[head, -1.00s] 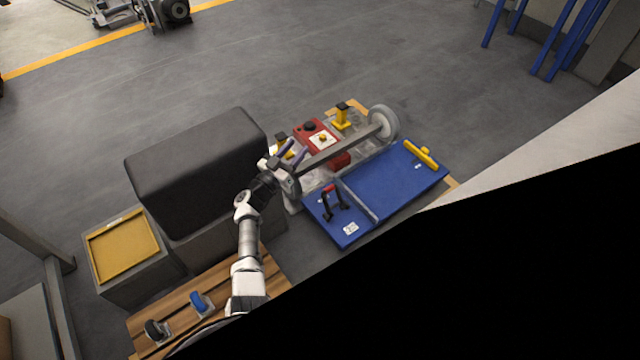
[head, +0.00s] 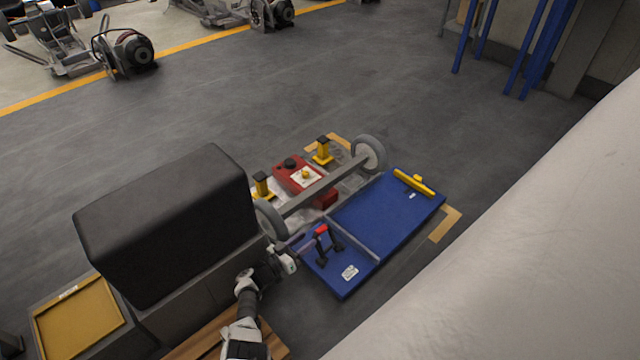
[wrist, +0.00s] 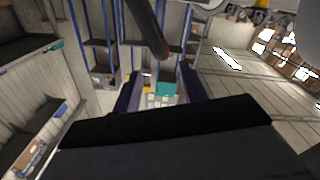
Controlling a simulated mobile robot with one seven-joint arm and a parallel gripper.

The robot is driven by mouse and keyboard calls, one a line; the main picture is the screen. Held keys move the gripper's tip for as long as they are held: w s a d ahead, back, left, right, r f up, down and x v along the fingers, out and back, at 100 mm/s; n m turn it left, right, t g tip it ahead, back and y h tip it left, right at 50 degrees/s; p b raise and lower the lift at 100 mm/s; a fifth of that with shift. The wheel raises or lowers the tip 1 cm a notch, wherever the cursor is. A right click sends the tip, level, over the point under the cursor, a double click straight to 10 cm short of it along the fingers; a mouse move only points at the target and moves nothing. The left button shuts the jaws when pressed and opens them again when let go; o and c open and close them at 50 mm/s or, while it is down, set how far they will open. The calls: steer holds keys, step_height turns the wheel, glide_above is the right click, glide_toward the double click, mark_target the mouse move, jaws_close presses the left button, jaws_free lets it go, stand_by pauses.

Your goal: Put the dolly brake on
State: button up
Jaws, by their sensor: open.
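The blue dolly (head: 385,222) lies on the floor at the centre right of the head view. A black lever with a red grip (head: 322,231) stands up on its near-left part, and I take it for the brake. A yellow bar (head: 414,183) is at the dolly's far end. My gripper (head: 303,241) is open just left of the lever, its dark purple fingers pointing at it. In the wrist view my open fingers (wrist: 160,90) have nothing between their tips. A dark bar with a reddish end (wrist: 158,40) shows just above them; contact cannot be told.
An axle (head: 315,192) with grey wheels (head: 369,153) stands behind the dolly, with a red box (head: 297,176) and yellow stands (head: 322,150) beyond. A large black block (head: 165,220) is left of my arm. The floor behind is open.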

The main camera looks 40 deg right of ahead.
mark_target(318, 233)
steer(key=d+b, duration=0.1)
steer(key=d, duration=0.1)
steer(key=d+f, duration=0.1)
steer(key=d, duration=0.1)
steer(key=d+b, duration=0.1)
steer(key=d, duration=0.1)
steer(key=shift+w+d+f+b, duration=0.15)
steer(key=shift+w+d+b, duration=0.05)
steer(key=shift+w+b, duration=0.15)
steer(key=shift+d, duration=0.55)
jaws_close()
